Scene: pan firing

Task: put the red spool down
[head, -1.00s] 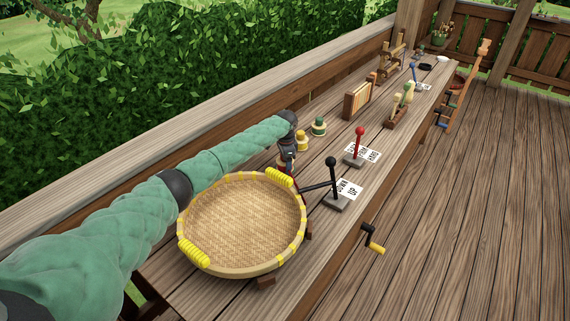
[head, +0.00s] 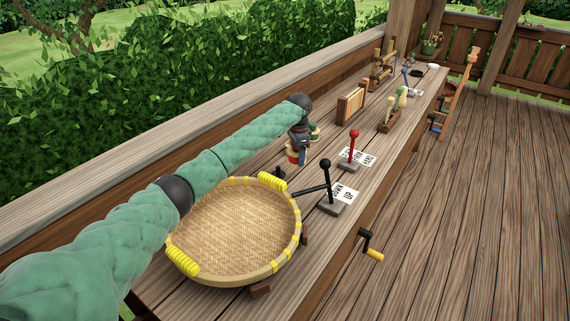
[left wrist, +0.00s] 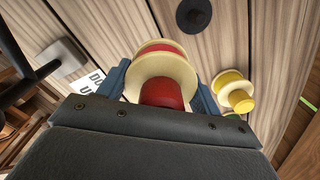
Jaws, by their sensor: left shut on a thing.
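The red spool, with cream rims, is in my left gripper (head: 299,151); its red side (head: 292,156) shows just below the jaws in the head view. In the left wrist view the red spool (left wrist: 161,92) sits between the two blue-grey fingers, which are shut on it. It is over or on the wooden bench (head: 285,205); I cannot tell whether its base touches the wood. My right gripper is in no view.
A green spool (head: 314,131) stands just behind the gripper. A yellow spool (left wrist: 234,91) is beside the held one in the left wrist view. A round woven basket (head: 240,232) lies nearer. A black lever (head: 326,181) and a red lever (head: 353,146) stand to the right.

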